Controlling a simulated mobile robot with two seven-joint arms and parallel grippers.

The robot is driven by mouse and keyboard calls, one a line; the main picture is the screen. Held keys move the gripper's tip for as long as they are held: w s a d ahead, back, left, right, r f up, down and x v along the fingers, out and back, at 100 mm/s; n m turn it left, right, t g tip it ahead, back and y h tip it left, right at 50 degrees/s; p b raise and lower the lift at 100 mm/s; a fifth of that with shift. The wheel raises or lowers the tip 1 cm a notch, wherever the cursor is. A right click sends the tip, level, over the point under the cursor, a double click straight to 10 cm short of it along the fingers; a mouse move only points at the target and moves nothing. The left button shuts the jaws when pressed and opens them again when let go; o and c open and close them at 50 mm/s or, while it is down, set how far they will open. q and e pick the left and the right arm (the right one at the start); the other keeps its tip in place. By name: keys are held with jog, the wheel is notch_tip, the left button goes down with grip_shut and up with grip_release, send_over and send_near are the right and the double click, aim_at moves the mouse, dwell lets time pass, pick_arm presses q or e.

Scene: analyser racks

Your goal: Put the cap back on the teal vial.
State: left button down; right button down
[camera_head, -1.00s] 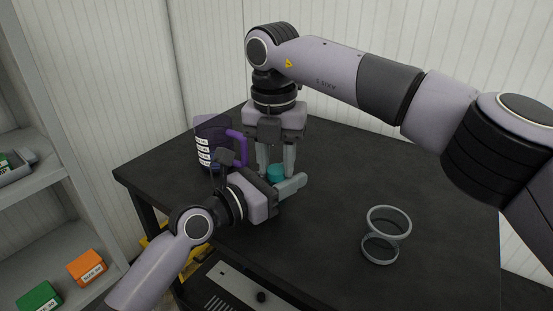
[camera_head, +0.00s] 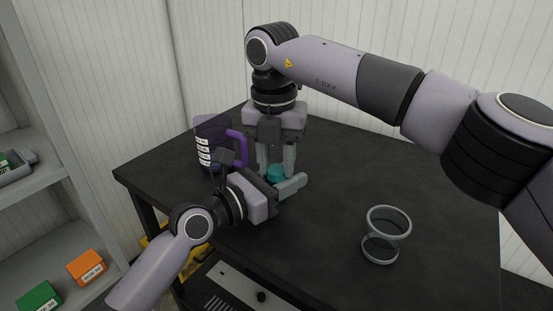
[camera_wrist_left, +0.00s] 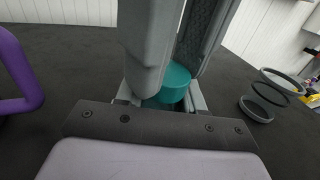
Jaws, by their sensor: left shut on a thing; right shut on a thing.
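The teal vial (camera_head: 274,175) stands on the dark table between both grippers; it also shows in the left wrist view (camera_wrist_left: 166,101). My left gripper (camera_head: 283,187) reaches in level from the left and is shut on the vial low down. My right gripper (camera_head: 276,170) points straight down from above, its fingers on either side of the teal top. It is shut on the cap, which is largely hidden by the fingers. I cannot tell the cap's edge from the vial, nor whether it is seated.
A dark, see-through jug (camera_head: 212,145) with a purple handle (camera_head: 239,148) stands close behind my left gripper. A grey-rimmed, see-through round holder (camera_head: 387,235) stands at the front right. A shelf with orange (camera_head: 87,266) and green (camera_head: 39,297) boxes is at the left.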

jog(key=c, duration=0.7)
grip_release()
jog(key=shift+c, duration=0.2)
jog(key=shift+s+a+r, duration=0.1)
jog(key=shift+a+r, duration=0.05)
jog(key=shift+r, duration=2.15)
jog(key=shift+c, duration=0.2)
